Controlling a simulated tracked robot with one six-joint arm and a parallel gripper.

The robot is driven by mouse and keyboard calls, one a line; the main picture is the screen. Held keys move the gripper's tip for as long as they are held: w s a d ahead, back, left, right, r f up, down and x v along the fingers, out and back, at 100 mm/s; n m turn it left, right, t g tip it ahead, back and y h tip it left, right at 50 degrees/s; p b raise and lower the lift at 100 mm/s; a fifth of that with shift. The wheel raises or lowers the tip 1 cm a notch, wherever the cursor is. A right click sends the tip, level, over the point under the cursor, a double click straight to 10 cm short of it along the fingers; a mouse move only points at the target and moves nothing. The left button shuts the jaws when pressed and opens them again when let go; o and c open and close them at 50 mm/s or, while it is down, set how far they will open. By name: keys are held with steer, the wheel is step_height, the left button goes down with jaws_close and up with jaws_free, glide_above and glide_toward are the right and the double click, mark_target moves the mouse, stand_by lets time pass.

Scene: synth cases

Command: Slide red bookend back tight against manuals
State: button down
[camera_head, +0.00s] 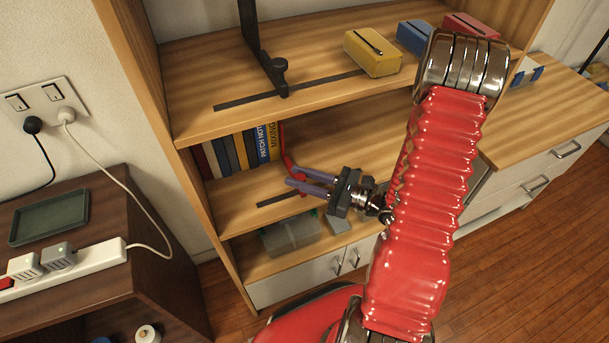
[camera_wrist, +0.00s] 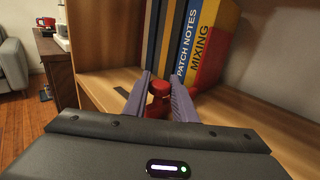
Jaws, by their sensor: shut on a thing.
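The red bookend (camera_head: 282,140) is a thin upright piece at the right end of the manuals on the middle shelf. Its red knob (camera_wrist: 158,92) shows in the wrist view between my fingers. The manuals (camera_head: 236,153) stand upright in a row, with blue PATCH NOTES and yellow MIXING nearest the bookend; they also show in the wrist view (camera_wrist: 207,40). My gripper (camera_head: 292,175) reaches in from the right, its purple fingers shut on the knob. The bookend stands close beside the yellow manual; I cannot tell if they touch.
A dark slot (camera_head: 278,199) runs along the middle shelf. The upper shelf holds a black bookend (camera_head: 262,55) and yellow (camera_head: 372,53), blue (camera_head: 414,37) and red boxes (camera_head: 470,25). A clear bin (camera_head: 291,236) sits below. The middle shelf's right side looks clear.

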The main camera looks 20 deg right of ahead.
steer(key=shift+a, duration=0.1)
steer(key=c, duration=1.5)
jaws_free()
steer(key=shift+v, duration=6.9)
